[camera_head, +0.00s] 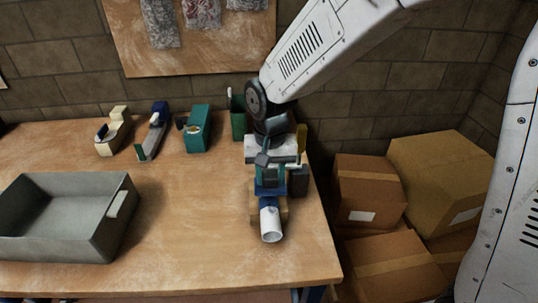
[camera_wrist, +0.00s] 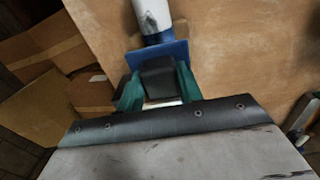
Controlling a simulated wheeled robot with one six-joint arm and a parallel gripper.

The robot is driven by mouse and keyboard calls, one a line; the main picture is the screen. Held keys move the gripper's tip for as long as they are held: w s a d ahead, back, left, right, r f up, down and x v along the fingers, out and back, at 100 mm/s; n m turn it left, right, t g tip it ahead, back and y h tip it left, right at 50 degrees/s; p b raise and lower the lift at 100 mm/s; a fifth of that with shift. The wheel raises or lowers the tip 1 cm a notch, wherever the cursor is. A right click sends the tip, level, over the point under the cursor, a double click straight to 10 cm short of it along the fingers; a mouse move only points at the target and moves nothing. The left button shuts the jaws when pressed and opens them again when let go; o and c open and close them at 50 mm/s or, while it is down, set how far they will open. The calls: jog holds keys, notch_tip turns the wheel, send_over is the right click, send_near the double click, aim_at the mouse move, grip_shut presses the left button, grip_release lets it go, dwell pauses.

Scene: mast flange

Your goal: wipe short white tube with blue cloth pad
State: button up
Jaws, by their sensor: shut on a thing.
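The short white tube (camera_head: 271,226) lies near the table's right side, its open end toward the front, with a wooden support showing beside it. In the wrist view the tube (camera_wrist: 152,14) has a dark grey smudge on its side. The blue cloth pad (camera_wrist: 175,52) has a dark block as its back. My gripper (camera_wrist: 158,84) is shut on this block with its green fingers. In the head view my gripper (camera_head: 269,172) holds the pad (camera_head: 268,190) at the tube's rear part. I cannot tell whether pad and tube touch.
A grey open bin (camera_head: 118,225) stands at the table's left. Tape dispensers (camera_head: 113,132) and a teal tool (camera_head: 197,130) stand at the back. Cardboard boxes (camera_head: 368,190) lie right of the table. The table's middle is clear.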

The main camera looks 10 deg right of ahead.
aim_at(271, 173)
jog(key=shift+r, duration=2.65)
